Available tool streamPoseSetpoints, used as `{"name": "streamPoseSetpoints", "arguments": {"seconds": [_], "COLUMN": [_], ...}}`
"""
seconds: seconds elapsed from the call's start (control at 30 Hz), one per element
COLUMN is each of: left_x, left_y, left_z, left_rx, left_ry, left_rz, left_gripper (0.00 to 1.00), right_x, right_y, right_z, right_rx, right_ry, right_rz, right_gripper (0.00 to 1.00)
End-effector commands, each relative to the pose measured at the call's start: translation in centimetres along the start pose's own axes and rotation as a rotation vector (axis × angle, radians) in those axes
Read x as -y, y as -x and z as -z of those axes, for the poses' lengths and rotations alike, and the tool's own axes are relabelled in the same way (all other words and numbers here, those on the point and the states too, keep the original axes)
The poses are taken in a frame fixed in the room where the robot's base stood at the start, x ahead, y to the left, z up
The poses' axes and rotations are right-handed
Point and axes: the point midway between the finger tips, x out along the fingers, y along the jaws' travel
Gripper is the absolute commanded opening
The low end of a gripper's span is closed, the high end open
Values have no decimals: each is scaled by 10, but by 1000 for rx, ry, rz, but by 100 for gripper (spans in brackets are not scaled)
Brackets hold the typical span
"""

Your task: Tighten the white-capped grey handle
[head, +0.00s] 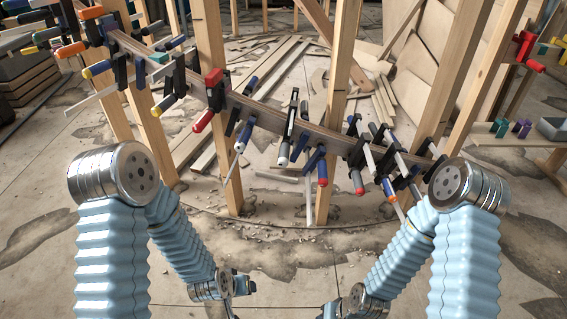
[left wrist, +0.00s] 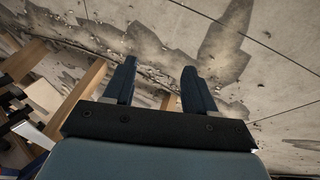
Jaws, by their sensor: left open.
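Several clamps hang along the curved wooden stringer (head: 270,120) in the head view. A dark grey handle with a white tip (head: 284,153) hangs from a clamp near the middle; it is small, so I cannot be sure of its colour. My left gripper (head: 238,287) is low in front of the stringer, well below that handle. In the left wrist view my left gripper (left wrist: 160,72) has its two fingers apart with nothing between them. My right gripper (head: 333,309) is partly cut off by the bottom edge, and its fingers do not show clearly.
A blue handle with a white tip (head: 240,146) hangs left of the middle. Red-tipped handles (head: 322,172) hang nearby. Wooden posts (head: 330,100) support the stringer. Loose boards lie on the floor behind. The concrete floor (head: 290,250) in front is open.

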Motion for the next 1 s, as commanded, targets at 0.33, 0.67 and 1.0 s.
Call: {"name": "streamPoseSetpoints", "arguments": {"seconds": [0.33,0.67,1.0], "left_x": [-137,-181,-192], "left_y": [101,173,146], "left_z": [180,204,267], "left_rx": [-919,-1172,-1170], "left_ry": [-115,-66,-68], "left_rz": [-79,-161,-159], "left_gripper": [56,56,56], "right_x": [-32,-37,-39], "right_y": [-76,-87,-90], "right_z": [2,2,2], "right_rx": [-3,-2,-3], "right_ry": [-8,-10,-10], "right_rz": [-2,-2,-2], "right_gripper": [43,43,43]}}
